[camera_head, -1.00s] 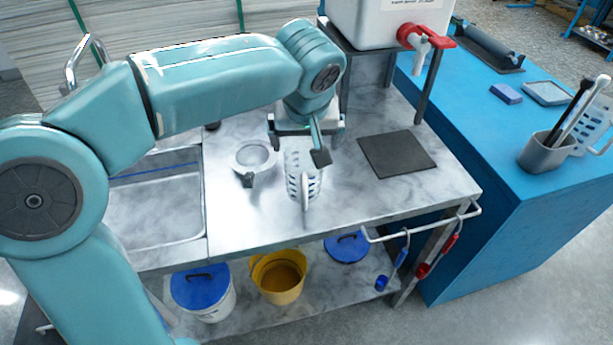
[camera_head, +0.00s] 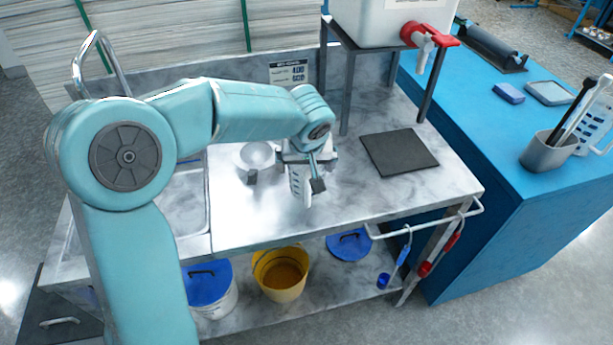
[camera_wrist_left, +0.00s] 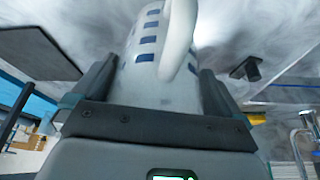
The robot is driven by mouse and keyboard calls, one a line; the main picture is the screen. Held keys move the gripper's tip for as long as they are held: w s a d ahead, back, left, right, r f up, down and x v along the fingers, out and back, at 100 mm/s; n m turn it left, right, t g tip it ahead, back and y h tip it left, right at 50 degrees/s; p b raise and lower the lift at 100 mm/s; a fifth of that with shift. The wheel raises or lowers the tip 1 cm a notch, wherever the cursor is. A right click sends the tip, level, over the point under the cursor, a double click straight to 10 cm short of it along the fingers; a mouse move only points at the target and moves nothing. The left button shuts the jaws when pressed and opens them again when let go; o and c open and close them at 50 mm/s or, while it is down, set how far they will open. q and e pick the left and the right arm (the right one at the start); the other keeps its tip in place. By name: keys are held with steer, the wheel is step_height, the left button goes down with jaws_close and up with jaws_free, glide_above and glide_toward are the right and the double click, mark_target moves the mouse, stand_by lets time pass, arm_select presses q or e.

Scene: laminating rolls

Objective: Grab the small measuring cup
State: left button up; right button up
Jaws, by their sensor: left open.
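The small measuring cup (camera_head: 298,186) is translucent white with blue marks and a handle. It stands on the steel worktop (camera_head: 235,225), partly hidden by my left gripper (camera_head: 304,172). The left wrist view shows the cup (camera_wrist_left: 150,62) close up between the two dark fingers of my left gripper (camera_wrist_left: 157,75), its white handle towards the top. The fingers are open, one on each side of the cup. Whether either touches it I cannot tell. My right gripper is in neither view.
A round strainer (camera_head: 255,156) lies just left of the cup. A dark square mat (camera_head: 399,151) lies to the right. A white tank (camera_head: 385,20) with a red tap stands on a raised stand behind. A larger measuring jug (camera_head: 597,125) and a grey holder (camera_head: 546,155) are on the blue table.

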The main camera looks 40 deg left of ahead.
arm_select(q)
steer(key=shift+c, duration=0.3)
steer(key=c, duration=0.7)
